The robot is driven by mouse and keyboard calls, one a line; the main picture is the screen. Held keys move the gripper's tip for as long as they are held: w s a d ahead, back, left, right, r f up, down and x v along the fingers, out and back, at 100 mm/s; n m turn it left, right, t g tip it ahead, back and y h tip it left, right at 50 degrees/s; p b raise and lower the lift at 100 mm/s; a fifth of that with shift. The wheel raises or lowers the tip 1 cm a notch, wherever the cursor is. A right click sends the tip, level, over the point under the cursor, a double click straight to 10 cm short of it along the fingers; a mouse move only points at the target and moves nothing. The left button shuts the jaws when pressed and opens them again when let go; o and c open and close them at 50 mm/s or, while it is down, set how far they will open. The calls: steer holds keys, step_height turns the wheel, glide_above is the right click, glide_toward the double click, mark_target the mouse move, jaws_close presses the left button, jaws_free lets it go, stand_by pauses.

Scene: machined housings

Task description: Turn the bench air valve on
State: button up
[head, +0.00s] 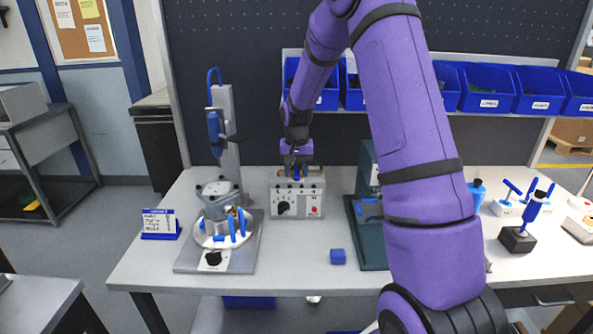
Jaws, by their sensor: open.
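A light grey control box (303,211) stands at the middle back of the bench. Its front has a black round knob (284,208) at the left and small fittings at the right. I take this to be the bench air unit, but no label on it is readable. My gripper (296,174) points down just above or behind the box's top edge, open. Its fingertips are small and partly lost against blue and brass-coloured parts there, so I cannot tell whether they touch anything.
A press stand (228,135) with a round fixture (218,240) is left of the box. A dark green stand (371,230) is to the right, partly behind my arm. A blue block (338,257) lies in front. Blue bins (487,90) hang behind. The front middle of the bench is mostly clear.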

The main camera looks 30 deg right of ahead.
jaws_close()
